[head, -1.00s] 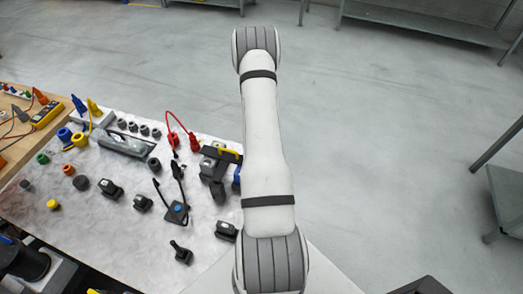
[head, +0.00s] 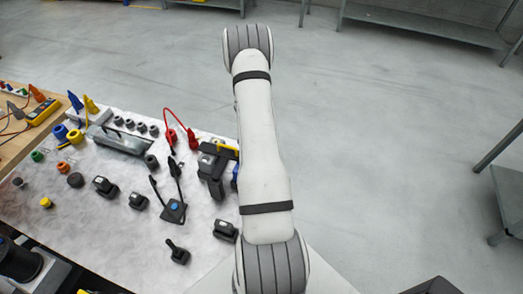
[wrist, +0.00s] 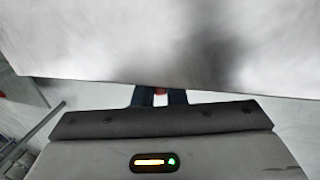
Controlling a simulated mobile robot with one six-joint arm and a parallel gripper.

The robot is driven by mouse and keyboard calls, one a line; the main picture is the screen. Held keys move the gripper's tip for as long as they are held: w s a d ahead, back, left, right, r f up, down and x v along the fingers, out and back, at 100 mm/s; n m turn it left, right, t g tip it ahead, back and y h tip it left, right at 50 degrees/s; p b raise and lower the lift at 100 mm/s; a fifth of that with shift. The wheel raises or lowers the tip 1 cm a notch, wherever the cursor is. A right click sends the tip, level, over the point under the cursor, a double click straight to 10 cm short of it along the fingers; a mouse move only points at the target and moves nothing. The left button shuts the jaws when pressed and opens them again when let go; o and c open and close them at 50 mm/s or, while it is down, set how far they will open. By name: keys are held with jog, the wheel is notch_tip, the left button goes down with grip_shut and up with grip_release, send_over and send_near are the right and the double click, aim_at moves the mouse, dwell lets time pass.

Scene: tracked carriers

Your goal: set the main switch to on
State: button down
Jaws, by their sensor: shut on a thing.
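My gripper (wrist: 160,98) shows in the wrist view as two dark blue fingers at the lower middle. The main switch's setting cannot be read. In the head view my pale arm hides much of the place where the gripper works. A dark assembly with a yellow part (head: 228,148) shows just left of the arm; I cannot tell which of its pieces belong to the switch.
The grey board (head: 75,208) carries several black switches, coloured knobs and a black device with a blue button (head: 174,207). Two red plugs (head: 192,138) with a red lead stand close left of the arm. The floor (head: 390,130) on the right is clear.

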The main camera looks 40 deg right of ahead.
jog(key=c, duration=1.5)
grip_release()
jog(key=shift+b+v, duration=0.7)
jog(key=shift+v, duration=3.2)
jog(key=shift+o, duration=0.5)
